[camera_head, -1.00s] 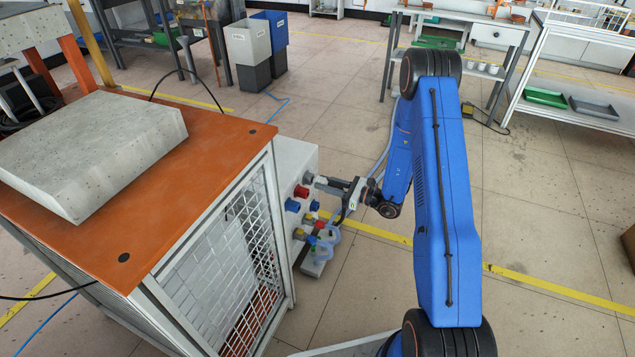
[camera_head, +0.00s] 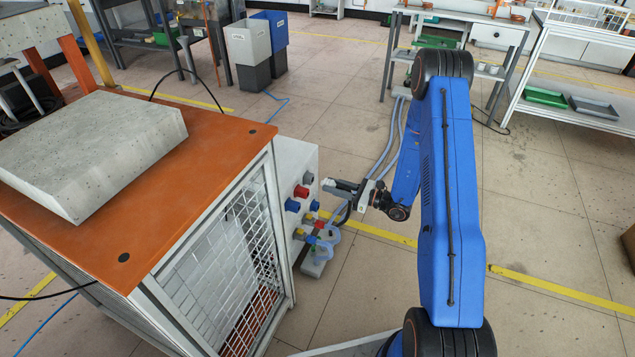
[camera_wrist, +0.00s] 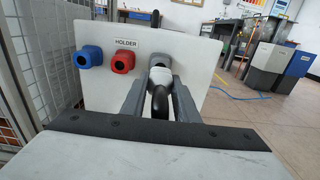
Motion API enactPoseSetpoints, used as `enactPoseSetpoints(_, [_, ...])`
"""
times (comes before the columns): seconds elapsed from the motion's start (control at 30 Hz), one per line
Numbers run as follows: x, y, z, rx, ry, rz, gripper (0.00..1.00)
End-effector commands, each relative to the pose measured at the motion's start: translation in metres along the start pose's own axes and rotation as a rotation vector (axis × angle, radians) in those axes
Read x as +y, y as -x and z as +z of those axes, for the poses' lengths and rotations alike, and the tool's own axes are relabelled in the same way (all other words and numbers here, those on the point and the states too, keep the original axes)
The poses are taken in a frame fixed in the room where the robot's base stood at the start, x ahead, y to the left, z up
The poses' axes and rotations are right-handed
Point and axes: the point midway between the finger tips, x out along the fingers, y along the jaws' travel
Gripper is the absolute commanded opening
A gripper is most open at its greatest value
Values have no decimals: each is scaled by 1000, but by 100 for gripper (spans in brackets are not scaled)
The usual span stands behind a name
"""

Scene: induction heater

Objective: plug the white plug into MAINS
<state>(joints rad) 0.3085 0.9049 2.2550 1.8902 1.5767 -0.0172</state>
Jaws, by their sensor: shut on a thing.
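My gripper (camera_head: 331,185) is shut on the white plug (camera_wrist: 160,75), which has a thick black cable bending down between the fingers. In the wrist view the plug is in front of a grey round holder below the word HOLDER on the white panel (camera_wrist: 138,35). I cannot tell whether its front end is clear of that holder. A red connector (camera_wrist: 122,63) and a blue connector (camera_wrist: 89,57) sit to its left. In the head view the gripper is just right of the panel's upper connectors. No MAINS label is readable.
Lower on the panel are yellow, red and blue connectors, with clear pale-blue loops (camera_head: 328,236) hanging out. The orange-topped mesh cabinet (camera_head: 200,170) is left of the gripper. Hoses (camera_head: 385,150) run across the floor behind the arm.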

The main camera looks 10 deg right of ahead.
Motion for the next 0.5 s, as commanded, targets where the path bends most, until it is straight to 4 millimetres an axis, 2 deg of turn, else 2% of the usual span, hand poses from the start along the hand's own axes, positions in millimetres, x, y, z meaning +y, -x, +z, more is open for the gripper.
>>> enactPoseSetpoints(0.5, [0, 14, 0, 0, 0, 0, 0])
